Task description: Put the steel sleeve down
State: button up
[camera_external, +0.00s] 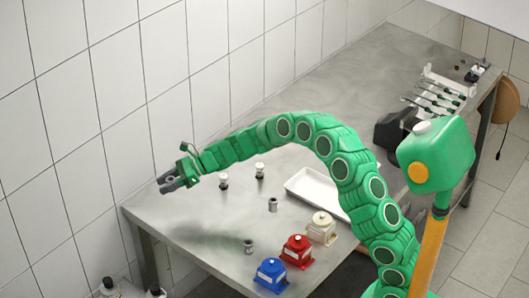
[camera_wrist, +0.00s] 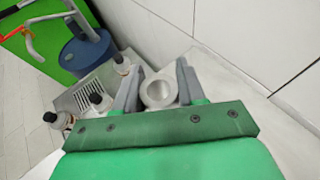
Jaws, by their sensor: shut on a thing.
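My gripper (camera_external: 172,182) is at the far-left end of the steel table (camera_external: 180,215), near the tiled wall and above the table's left corner. It is shut on the steel sleeve (camera_wrist: 159,93). In the wrist view the sleeve is a short grey ring between the two fingers of my gripper (camera_wrist: 159,80), its round opening facing the camera. In the outside view the held sleeve is small and partly hidden by the fingers. Two similar grey sleeves stand on the table, one near the middle (camera_external: 272,204) and one near the front edge (camera_external: 249,246).
Two white-topped fittings (camera_external: 224,181) (camera_external: 260,171) stand near my arm. A white tray (camera_external: 312,190) lies to the right. Blue (camera_external: 270,275), red (camera_external: 297,252) and cream (camera_external: 321,229) housings line the front edge. Bottles (camera_wrist: 98,101) and a blue drum (camera_wrist: 85,52) stand off the table.

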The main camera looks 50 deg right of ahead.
send_over(159, 206)
jog(key=shift+f, duration=4.55)
jog(key=o, duration=1.2)
jog(key=shift+f, duration=0.1)
